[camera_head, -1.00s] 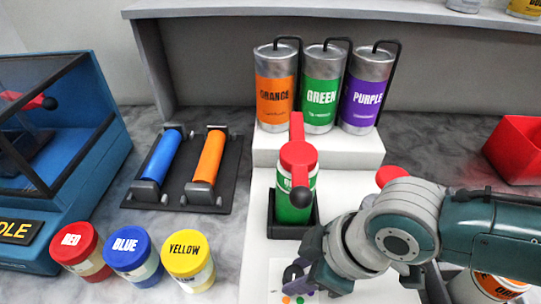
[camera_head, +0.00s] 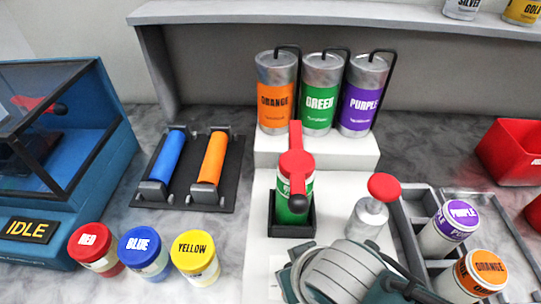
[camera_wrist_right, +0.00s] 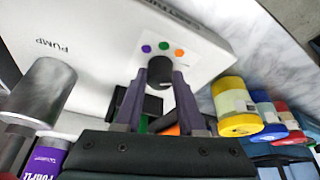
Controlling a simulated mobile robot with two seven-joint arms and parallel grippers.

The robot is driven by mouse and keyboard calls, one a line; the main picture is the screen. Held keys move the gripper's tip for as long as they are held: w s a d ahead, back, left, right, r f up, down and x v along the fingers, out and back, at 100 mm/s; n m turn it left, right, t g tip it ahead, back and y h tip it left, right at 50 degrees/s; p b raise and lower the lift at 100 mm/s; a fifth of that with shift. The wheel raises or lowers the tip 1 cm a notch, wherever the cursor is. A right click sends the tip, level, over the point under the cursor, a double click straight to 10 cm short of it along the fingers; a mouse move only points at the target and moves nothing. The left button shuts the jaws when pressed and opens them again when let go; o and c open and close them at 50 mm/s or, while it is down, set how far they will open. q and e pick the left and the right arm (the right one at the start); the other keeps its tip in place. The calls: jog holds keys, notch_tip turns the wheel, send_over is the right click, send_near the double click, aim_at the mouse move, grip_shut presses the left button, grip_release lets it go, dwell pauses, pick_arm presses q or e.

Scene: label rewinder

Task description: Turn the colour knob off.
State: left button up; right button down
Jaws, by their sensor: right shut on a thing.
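The black colour knob (camera_wrist_right: 160,71) stands on a white panel in the right wrist view. Purple, green and orange dots lie around it on a light label (camera_wrist_right: 178,38). My right gripper (camera_wrist_right: 160,80) has one finger on each side of the knob and is shut on it. Which dot the knob points at cannot be told. In the head view my right wrist hides the knob and the fingertips. My left gripper is not in view.
A green can with a red lever (camera_head: 295,175) stands behind my right wrist. A red-topped pump (camera_head: 370,208) is to its right, beside a grey tray (camera_head: 408,215) holding purple and orange jars. Red, blue and yellow jars (camera_head: 144,250) stand left. The blue machine reads IDLE (camera_head: 28,230).

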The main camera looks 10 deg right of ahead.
jog(key=shift+a+m, duration=0.1)
jog(key=shift+m, duration=0.3)
jog(key=c, duration=0.5)
grip_release()
jog(key=shift+r, duration=0.1)
jog(key=p+v, duration=0.4)
jog(key=v, duration=0.5)
jog(key=shift+s+r, duration=0.2)
jog(key=shift+r, duration=0.15)
jog(key=shift+r, duration=0.1)
